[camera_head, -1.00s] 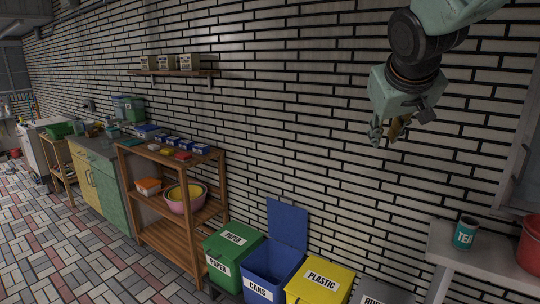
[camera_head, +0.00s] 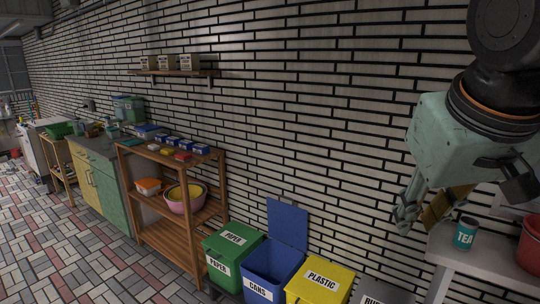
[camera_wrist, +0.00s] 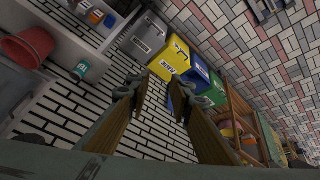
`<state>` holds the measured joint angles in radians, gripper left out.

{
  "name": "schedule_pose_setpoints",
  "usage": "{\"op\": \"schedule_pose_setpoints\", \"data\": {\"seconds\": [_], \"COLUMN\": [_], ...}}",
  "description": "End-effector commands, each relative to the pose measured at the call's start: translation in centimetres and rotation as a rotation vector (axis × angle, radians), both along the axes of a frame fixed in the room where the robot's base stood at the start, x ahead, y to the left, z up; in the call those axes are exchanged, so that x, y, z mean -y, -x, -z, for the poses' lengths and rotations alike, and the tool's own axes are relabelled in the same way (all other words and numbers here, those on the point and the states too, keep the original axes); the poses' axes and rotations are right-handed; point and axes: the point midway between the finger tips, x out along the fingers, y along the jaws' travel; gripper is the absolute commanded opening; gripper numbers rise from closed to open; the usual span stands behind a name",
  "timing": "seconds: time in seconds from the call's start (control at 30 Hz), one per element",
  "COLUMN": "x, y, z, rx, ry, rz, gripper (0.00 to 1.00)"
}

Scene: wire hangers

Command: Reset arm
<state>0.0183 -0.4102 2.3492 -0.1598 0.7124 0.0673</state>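My gripper (camera_head: 418,218) hangs at the right of the head view, close to the camera and in front of the brick wall. Its fingers point down. In the wrist view my gripper (camera_wrist: 158,90) shows two fingers spread apart with a clear gap and nothing between them. Through the gap I see the wall and part of the bins beyond. In the head view the far finger is partly hidden behind the near one.
A white table (camera_head: 480,258) at the right holds a teal tea tin (camera_head: 465,233) and a red bucket (camera_head: 531,244). Below stand a green paper bin (camera_head: 232,250), an open blue cans bin (camera_head: 270,268) and a yellow plastic bin (camera_head: 320,284). A wooden shelf unit (camera_head: 165,238) stands left.

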Motion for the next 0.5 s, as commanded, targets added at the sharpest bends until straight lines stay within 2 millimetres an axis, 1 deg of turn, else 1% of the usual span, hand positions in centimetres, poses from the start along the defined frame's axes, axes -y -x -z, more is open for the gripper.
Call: {"op": "schedule_pose_setpoints", "data": {"seconds": [0.03, 0.3, 0.4, 0.5], "x": [-0.3, -2.2, -2.9, -3.5], "y": [1.4, 8.7, 11.1, 13.0], "z": [0.4, 3.0, 3.9, 4.7], "rx": [-0.01, -0.081, -0.106, -0.126], "ry": [-0.009, -0.064, -0.083, -0.097], "rz": [0.0, -0.001, -0.005, -0.008], "gripper": [0.2, 0.2, 0.2, 0.2]}}
